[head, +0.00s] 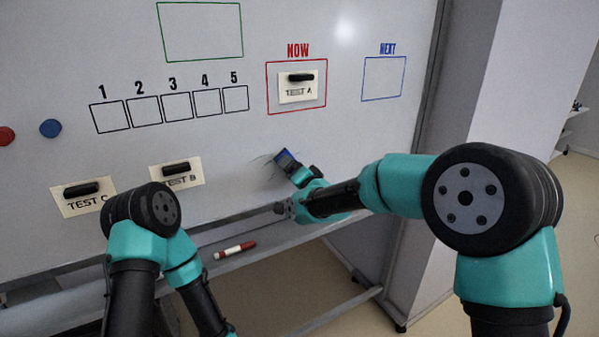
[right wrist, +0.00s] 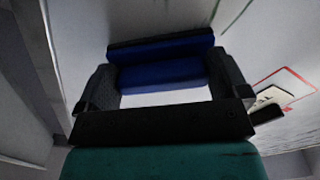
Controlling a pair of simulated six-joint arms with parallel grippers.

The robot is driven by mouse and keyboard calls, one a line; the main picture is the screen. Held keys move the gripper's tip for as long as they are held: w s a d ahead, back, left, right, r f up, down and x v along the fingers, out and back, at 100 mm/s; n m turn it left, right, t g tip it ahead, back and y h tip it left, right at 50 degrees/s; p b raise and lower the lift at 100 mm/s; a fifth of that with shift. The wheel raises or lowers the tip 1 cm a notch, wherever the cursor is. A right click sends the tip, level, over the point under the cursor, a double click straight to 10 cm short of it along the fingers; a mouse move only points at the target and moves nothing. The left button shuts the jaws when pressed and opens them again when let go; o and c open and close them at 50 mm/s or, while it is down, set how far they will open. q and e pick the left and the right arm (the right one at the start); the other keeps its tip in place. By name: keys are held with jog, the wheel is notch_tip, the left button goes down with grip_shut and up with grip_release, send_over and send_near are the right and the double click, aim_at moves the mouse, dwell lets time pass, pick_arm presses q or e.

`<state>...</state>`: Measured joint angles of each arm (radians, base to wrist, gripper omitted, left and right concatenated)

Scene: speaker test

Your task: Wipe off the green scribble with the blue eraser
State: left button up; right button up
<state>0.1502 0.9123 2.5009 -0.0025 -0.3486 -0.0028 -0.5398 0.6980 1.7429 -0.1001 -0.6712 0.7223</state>
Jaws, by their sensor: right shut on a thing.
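The blue eraser (head: 286,160) is against or very near the whiteboard, right of the TEST B card. My right gripper (head: 296,172) is shut on it. In the right wrist view the eraser (right wrist: 160,71) spans between the two fingers of my right gripper (right wrist: 165,82), with its dark side towards the white surface. I see no clear green scribble; only a green rectangle outline (head: 242,32) shows at the top of the board. Faint dark marks or shadow lie just left of the eraser. My left arm is at the lower left, its gripper out of view.
The whiteboard (head: 200,62) has a TEST A card (head: 298,93) in the red NOW box, and TEST B (head: 177,181) and TEST C (head: 84,206) cards lower left. A red-and-white marker (head: 235,250) lies on the tray below. Red (head: 6,136) and blue (head: 50,128) magnets sit left.

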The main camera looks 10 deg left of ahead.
jog(key=shift+s+a, duration=0.3)
jog(key=shift+a, duration=0.2)
jog(key=shift+s+a, duration=0.1)
jog(key=shift+s+a, duration=1.05)
jog(key=shift+a, duration=0.25)
jog(key=shift+s+a, duration=0.5)
jog(key=shift+a, duration=0.3)
jog(key=shift+s+a, duration=0.45)
jog(key=shift+a, duration=0.3)
jog(key=shift+s+a, duration=0.6)
jog(key=shift+a, duration=0.15)
jog(key=shift+s+a, duration=0.55)
jog(key=shift+a, duration=0.2)
jog(key=shift+d+r, duration=0.1)
